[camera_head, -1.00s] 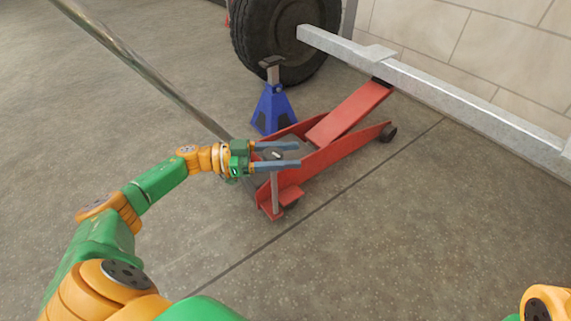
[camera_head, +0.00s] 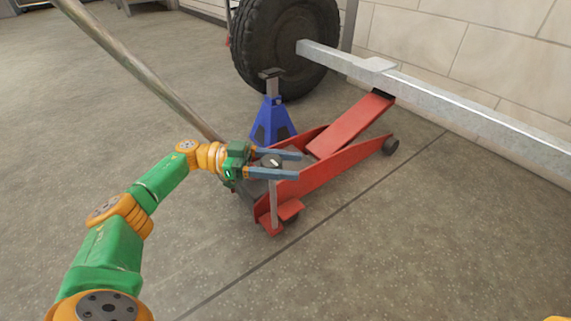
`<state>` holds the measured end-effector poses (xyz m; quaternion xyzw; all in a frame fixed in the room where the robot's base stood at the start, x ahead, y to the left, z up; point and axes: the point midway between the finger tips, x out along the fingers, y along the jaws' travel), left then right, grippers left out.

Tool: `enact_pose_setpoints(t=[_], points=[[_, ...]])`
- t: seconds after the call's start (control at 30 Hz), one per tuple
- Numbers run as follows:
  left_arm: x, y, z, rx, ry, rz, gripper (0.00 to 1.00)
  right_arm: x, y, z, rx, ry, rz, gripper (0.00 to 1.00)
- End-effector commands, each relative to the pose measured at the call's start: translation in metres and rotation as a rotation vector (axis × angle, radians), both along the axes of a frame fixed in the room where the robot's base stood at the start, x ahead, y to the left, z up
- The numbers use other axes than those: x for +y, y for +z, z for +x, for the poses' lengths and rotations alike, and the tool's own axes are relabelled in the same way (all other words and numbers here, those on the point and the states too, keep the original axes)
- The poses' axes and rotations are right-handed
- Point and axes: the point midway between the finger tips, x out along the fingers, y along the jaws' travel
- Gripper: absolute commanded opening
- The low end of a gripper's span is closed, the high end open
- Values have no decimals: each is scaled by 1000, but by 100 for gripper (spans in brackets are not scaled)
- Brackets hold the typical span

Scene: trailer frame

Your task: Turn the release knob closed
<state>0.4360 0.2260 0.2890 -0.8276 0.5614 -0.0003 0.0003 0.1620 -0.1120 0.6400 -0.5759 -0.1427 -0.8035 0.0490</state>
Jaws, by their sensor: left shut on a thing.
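The release knob (camera_head: 271,160) is a small dark round cap with a pale mark, on top of a thin grey upright post at the near end of the red floor jack (camera_head: 325,182). My left gripper (camera_head: 299,164) reaches in from the left, its two blue-grey fingers lying on either side of the knob and shut on it. The fingers hide part of the knob's sides. The jack's red lifting arm is raised, and its far end is under the grey trailer beam (camera_head: 450,100). My right gripper is out of view.
The jack's long metal handle (camera_head: 140,70) slants up to the left, close behind my left gripper. A blue jack stand (camera_head: 271,120) stands just beyond the jack, with a black tire (camera_head: 285,45) behind it. The floor at the front right is clear.

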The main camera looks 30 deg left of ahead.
Motion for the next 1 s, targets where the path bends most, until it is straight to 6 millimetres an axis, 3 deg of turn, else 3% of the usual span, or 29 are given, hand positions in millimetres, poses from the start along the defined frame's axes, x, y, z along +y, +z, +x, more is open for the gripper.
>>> enact_pose_setpoints(t=[0.03,0.1,0.13,0.6,0.73,1.0], points=[[-1,-1,0,1,-4,0,64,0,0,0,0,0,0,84],[-1,-1,0,1,-4,0,83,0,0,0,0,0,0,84],[-1,-1,0,1,-3,0,86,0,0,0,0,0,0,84],[0,2,0,1,7,0,86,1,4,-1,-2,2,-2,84],[0,8,0,6,75,0,86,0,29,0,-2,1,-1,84],[4,14,7,8,384,-6,86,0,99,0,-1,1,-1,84]])
